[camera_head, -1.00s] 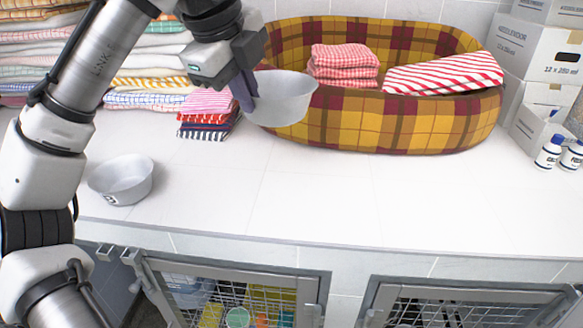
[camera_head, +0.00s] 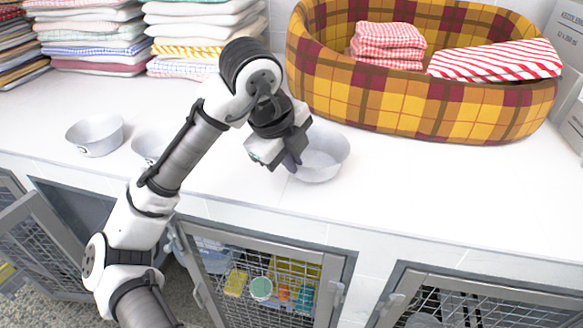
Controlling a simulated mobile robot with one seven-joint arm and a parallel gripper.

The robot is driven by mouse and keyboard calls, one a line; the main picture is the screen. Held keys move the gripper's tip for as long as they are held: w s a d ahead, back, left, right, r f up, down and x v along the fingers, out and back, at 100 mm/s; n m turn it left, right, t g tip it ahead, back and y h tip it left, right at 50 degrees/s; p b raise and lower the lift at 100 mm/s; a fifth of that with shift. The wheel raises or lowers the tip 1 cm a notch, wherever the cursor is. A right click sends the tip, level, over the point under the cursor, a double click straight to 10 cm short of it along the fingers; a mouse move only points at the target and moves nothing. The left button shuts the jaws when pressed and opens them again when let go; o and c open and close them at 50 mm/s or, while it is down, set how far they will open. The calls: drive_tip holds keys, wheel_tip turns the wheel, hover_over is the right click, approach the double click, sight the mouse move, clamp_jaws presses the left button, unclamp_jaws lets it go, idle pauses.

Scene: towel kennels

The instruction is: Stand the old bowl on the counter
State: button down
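A grey-white metal bowl (camera_head: 322,153) is at my gripper (camera_head: 292,163), over the counter near its front edge. My gripper's dark fingers close on the bowl's left rim. The bowl looks upright and at or just above the counter top (camera_head: 400,190); I cannot tell if it touches. A second bowl (camera_head: 95,135) stands on the counter at the left. A third bowl (camera_head: 148,143) stands beside it, partly hidden behind my arm. No view shows which bowl is the old one.
A plaid pet bed (camera_head: 420,105) holding a red checked cloth stack (camera_head: 388,42) and a striped cloth (camera_head: 495,60) stands behind the held bowl. Folded towels (camera_head: 90,40) are piled at the back left. Wire kennel doors (camera_head: 45,240) are below. The counter right of the bowl is clear.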

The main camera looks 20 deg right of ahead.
drive_tip(key=shift+f, duration=1.25)
drive_tip(key=shift+f, duration=0.2)
drive_tip(key=c, duration=1.6)
unclamp_jaws()
drive_tip(key=shift+r, duration=0.1)
drive_tip(key=b+v, duration=0.1)
drive_tip(key=v, duration=1.1)
drive_tip(key=shift+r, duration=0.1)
